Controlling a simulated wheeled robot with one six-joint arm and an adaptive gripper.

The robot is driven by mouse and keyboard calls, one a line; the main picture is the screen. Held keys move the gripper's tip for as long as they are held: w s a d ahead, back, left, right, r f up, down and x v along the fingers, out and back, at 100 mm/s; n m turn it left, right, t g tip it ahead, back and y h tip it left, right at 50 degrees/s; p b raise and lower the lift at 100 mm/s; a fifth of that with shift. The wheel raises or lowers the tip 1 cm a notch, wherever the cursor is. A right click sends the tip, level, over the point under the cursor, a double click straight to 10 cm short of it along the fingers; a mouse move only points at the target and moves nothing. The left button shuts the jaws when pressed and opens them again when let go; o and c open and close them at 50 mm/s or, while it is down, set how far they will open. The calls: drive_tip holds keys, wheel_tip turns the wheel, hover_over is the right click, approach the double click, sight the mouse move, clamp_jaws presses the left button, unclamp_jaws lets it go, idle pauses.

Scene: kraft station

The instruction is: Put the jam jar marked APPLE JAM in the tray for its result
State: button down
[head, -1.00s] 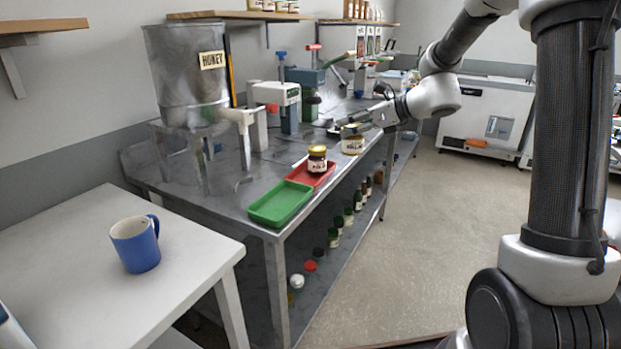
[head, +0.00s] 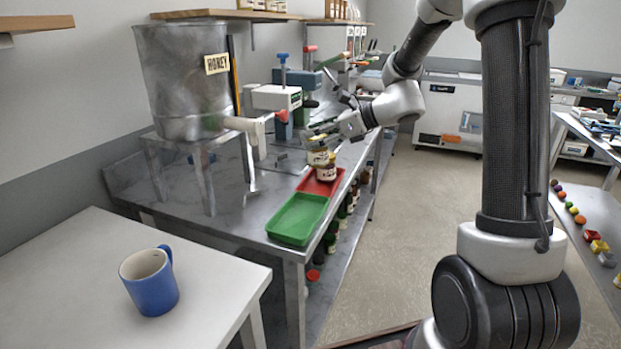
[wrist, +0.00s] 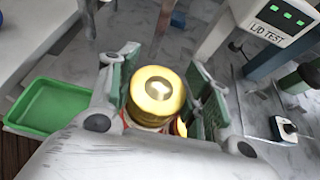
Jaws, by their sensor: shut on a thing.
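My gripper (head: 320,137) is shut on a jam jar (head: 318,157) with a gold lid and a pale label. The jar is upright, near the far end of the red tray; the label is too small to read. In the wrist view, its gold lid (wrist: 158,90) sits between the fingers of my gripper (wrist: 155,75). The green tray (head: 297,219) is empty; it also shows in the wrist view (wrist: 48,106). The red tray (head: 313,184) holds another labelled jar (head: 326,173). The LID TEST device (wrist: 284,20) shows several green lights.
A large metal HONEY tank (head: 185,80) stands on the bench left of the trays. The white test device (head: 275,97) and a blue press stand behind. Jars line the shelf below. A blue mug (head: 152,285) sits on the white table in front.

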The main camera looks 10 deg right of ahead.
sight(316, 165)
wheel_tip(316, 165, down, 9)
drive_tip(key=shift+r, duration=0.2)
drive_tip(key=shift+f, duration=0.1)
drive_tip(key=c, duration=0.9)
unclamp_jaws()
drive_tip(key=shift+c, duration=0.2)
